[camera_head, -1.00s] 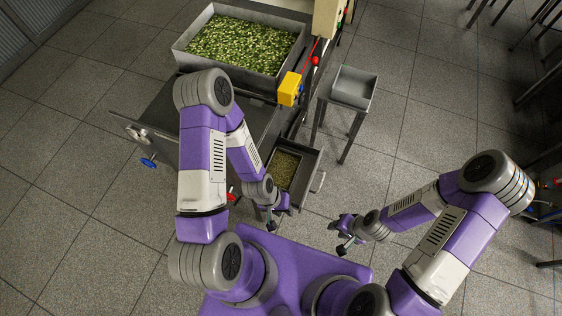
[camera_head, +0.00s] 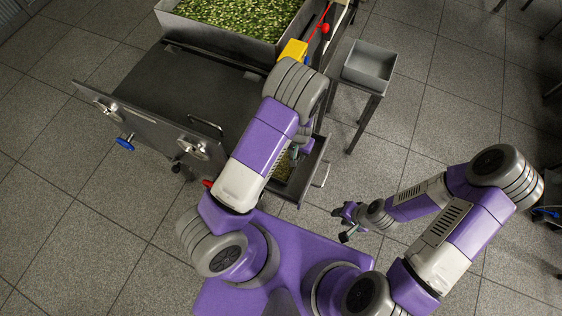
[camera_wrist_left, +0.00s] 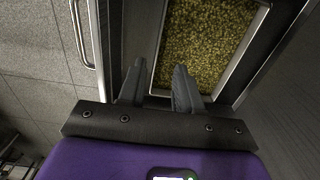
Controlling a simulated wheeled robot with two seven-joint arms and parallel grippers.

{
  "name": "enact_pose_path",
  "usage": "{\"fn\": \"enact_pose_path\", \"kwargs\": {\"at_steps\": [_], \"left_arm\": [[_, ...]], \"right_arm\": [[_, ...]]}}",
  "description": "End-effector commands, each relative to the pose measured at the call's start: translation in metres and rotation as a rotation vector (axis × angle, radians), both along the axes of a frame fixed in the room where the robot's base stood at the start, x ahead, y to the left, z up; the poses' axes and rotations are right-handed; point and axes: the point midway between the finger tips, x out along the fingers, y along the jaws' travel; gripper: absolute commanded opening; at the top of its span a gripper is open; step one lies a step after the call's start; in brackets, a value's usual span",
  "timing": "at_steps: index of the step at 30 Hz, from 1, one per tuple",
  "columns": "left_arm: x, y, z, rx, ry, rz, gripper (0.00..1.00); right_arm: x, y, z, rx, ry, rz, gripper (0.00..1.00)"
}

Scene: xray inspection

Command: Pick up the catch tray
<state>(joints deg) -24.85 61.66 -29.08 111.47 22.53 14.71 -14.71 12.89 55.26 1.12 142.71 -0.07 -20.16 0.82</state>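The catch tray is a shallow metal tray of yellow-green bits. In the left wrist view its rim (camera_wrist_left: 246,50) shows within a dark open drawer (camera_wrist_left: 142,35). In the head view the catch tray (camera_head: 284,178) is mostly hidden by my left arm. My left gripper (camera_wrist_left: 158,78) is open and empty. One fingertip overlaps the tray's near end in the picture and the other lies left of its left wall; I cannot tell whether they touch. In the head view my left gripper (camera_head: 299,151) is partly hidden over the drawer. My right gripper (camera_head: 338,224) is open and empty above the floor.
The drawer has a bar handle (camera_head: 322,174) on its right side. A grey bin on a stand (camera_head: 370,65) is right of the machine. A large bin of green pieces (camera_head: 270,38) is at the back. A hinged panel (camera_head: 150,125) stands out left.

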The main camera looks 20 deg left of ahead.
Motion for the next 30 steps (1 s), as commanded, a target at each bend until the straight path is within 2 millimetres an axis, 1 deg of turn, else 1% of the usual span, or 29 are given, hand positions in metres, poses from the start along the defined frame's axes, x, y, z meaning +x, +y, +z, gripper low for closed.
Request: {"fn": "enact_pose_path", "kwargs": {"at_steps": [1,3,8,16,19,24,26,30], "left_arm": [[0.000,0.000,-0.007,0.002,0.002,0.000,0.34],[0.000,0.000,-0.014,0.002,0.002,0.000,0.34],[0.000,-0.001,-0.027,0.001,0.001,0.000,0.34],[0.000,-0.004,-0.067,0.001,0.002,0.000,0.34],[0.000,-0.004,-0.072,0.001,0.001,0.000,0.34],[0.000,-0.004,-0.070,0.000,0.000,0.000,0.34],[0.000,-0.004,-0.070,0.001,0.000,0.000,0.26],[0.000,-0.004,-0.070,0.001,0.000,0.000,0.05]], "right_arm": [[0.000,0.000,-0.003,0.000,0.000,0.000,0.38],[0.000,0.000,-0.005,0.000,0.000,0.001,0.38],[0.000,0.000,-0.009,0.000,0.000,0.001,0.38],[0.000,0.000,-0.025,0.000,0.000,0.000,0.38],[0.000,0.000,-0.026,0.000,0.000,0.000,0.38],[0.000,0.000,-0.025,0.000,0.000,0.000,0.38],[0.000,0.000,-0.025,0.000,0.000,0.000,0.38],[0.000,0.000,-0.025,0.000,0.000,0.000,0.38]]}}
